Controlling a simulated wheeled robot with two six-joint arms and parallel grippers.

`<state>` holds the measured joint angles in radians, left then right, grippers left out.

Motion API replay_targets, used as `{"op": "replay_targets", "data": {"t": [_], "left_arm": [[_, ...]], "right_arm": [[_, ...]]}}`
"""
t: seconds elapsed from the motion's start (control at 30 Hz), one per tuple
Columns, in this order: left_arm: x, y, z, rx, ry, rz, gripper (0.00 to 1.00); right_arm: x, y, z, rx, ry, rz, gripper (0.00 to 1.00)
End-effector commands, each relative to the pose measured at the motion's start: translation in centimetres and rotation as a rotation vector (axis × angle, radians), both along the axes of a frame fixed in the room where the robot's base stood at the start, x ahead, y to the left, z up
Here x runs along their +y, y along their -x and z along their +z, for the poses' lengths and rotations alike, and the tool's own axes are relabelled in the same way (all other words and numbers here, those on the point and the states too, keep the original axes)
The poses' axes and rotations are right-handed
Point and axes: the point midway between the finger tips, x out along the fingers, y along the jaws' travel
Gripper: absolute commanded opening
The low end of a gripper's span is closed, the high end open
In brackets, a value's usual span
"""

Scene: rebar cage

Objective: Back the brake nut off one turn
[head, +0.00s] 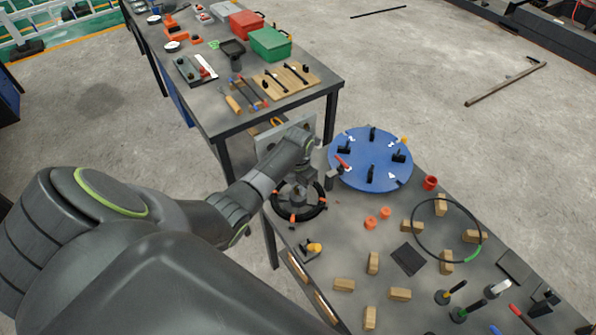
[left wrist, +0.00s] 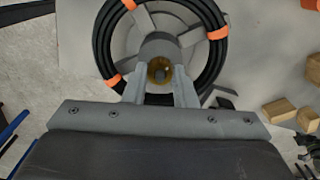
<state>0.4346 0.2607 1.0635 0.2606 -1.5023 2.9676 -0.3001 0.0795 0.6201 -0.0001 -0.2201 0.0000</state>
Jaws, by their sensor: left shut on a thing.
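The brake nut (left wrist: 160,70) is a round brass-coloured piece at the hub of a cable reel. The reel (head: 323,205) stands on the near bench, with black cable wound in a ring and tied with orange bands; it also shows in the left wrist view (left wrist: 215,62). My left gripper (left wrist: 162,84) is over the hub, its two grey fingers shut on the nut from either side. In the head view my left wrist hides part of the reel, and the nut cannot be made out there. My right gripper is not in either view.
A blue round turntable (head: 375,178) with black clamps stands close behind the reel. A grey upright plate (head: 262,142) is beside my wrist. Wooden blocks (head: 373,263), orange caps (head: 370,223) and a black hoop (head: 418,225) lie to the right.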

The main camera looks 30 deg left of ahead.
Motion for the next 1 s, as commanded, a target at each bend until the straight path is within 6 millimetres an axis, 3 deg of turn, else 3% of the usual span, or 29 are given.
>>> {"op": "replay_targets", "data": {"t": [0.47, 0.5, 0.63, 1.0], "left_arm": [[0.03, -0.16, 0.16, -0.004, -0.001, 0.013, 0.02], [0.03, -0.16, 0.16, -0.004, -0.001, 0.013, 0.27], [0.02, -0.12, 0.13, -0.003, -0.001, 0.013, 0.44], [0.16, -0.37, 0.46, -0.002, -0.001, 0.011, 0.46]], "right_arm": [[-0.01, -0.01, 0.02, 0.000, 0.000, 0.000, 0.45], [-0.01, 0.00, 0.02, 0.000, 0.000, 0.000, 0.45], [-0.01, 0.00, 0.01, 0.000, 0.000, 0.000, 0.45], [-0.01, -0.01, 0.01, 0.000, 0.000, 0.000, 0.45]]}}
